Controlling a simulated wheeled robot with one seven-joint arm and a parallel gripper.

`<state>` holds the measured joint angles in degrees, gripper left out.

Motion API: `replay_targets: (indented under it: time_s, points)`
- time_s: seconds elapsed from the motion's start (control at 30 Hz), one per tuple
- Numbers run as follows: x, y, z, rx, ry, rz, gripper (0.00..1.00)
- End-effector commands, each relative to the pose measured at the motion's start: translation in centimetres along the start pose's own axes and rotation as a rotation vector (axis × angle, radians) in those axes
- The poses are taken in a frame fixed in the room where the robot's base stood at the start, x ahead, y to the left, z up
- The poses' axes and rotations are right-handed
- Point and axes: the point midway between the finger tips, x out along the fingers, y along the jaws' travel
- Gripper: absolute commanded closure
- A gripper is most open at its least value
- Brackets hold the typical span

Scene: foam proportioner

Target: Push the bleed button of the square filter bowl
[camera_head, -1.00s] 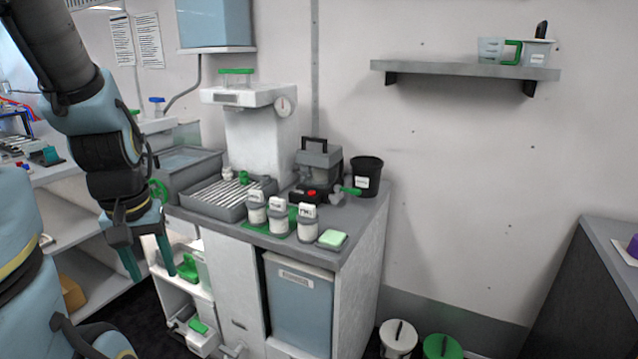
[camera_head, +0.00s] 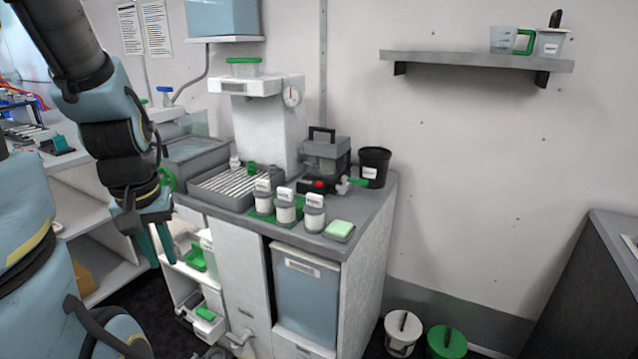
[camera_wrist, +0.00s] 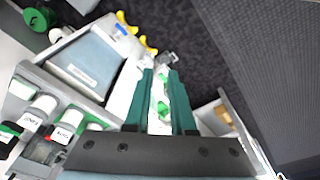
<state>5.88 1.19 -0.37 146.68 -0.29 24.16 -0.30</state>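A dark grey boxy unit (camera_head: 326,157) with a black handle and a see-through lower part stands at the back of the cabinet top. A small red button (camera_head: 319,184) shows low on its front, and a green lever (camera_head: 353,182) sticks out to its right. It may be the square filter bowl; I cannot read any label on it. My gripper (camera_head: 158,244) hangs to the left of the cabinet, below its top, pointing down and well away from the unit. In the wrist view its two teal fingers (camera_wrist: 161,78) are apart with nothing gripped between them.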

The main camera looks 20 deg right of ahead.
Motion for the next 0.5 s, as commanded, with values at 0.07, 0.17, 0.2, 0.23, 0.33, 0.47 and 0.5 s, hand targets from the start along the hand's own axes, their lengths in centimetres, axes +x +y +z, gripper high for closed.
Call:
replay_targets:
  time_s: [0.07,0.17,0.2,0.23,0.33,0.47,0.5]
  points:
    - [0.0,0.0,0.0,0.0,0.0,0.0,0.88]
    - [0.0,0.0,0.0,0.0,0.0,0.0,0.99]
    - [0.0,0.0,0.0,0.0,0.0,0.0,1.0]
    - [0.0,0.0,0.0,0.0,0.0,0.0,1.0]
    - [0.0,0.0,0.0,0.0,0.0,0.0,1.0]
    - [0.0,0.0,0.0,0.0,0.0,0.0,1.0]
    - [0.0,0.0,0.0,0.0,0.0,0.0,1.0]
